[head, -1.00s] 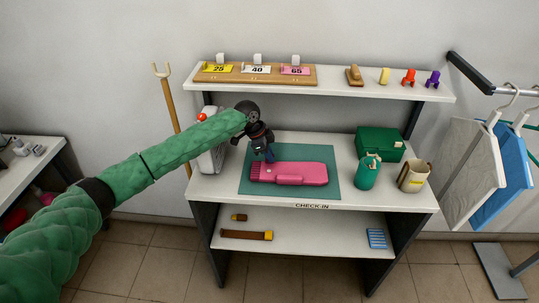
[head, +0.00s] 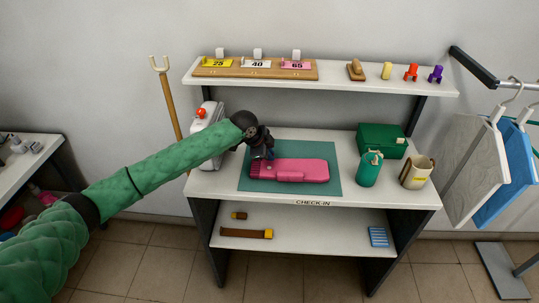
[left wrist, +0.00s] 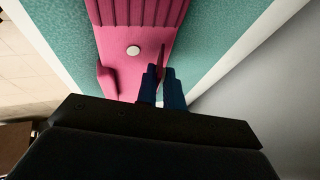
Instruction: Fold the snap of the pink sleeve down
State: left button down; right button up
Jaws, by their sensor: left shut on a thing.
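The pink sleeve (head: 305,170) lies flat on the teal mat (head: 333,180) on the check-in counter. In the left wrist view the sleeve (left wrist: 125,70) shows ribs at the top and a round white snap stud (left wrist: 133,51) on its face. My left gripper (head: 266,154) is at the sleeve's left end, pointing down. In the left wrist view its blue fingers (left wrist: 162,85) are shut on a thin pink tab (left wrist: 162,55) standing up edge-on, right of the stud. A short pink piece (left wrist: 107,80) stands at the sleeve's left edge. My right gripper is out of view.
A green box (head: 382,140), a green canister (head: 369,170) and a cream cup (head: 416,173) stand right of the mat. A white device with a red knob (head: 201,113) is behind my left arm. The upper shelf (head: 340,84) overhangs the counter's back.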

pick_arm(q)
jog(key=shift+s+f, duration=0.2)
jog(key=shift+f, duration=0.1)
jog(key=shift+s+f+m+t+b, duration=0.1)
jog(key=shift+s+m+t+b, duration=0.1)
jog(key=shift+t+b, duration=0.35)
jog(key=shift+s+f+m+t+b, duration=0.15)
jog(key=shift+t+b, duration=0.15)
jog(key=shift+t, duration=0.35)
jog(key=shift+s, duration=0.1)
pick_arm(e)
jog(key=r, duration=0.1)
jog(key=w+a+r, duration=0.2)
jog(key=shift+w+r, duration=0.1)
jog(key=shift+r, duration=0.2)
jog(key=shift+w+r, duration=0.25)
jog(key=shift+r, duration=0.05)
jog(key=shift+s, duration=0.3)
pick_arm(q)
jog(key=c, duration=1.5)
grip_release()
jog(key=shift+r, duration=0.1)
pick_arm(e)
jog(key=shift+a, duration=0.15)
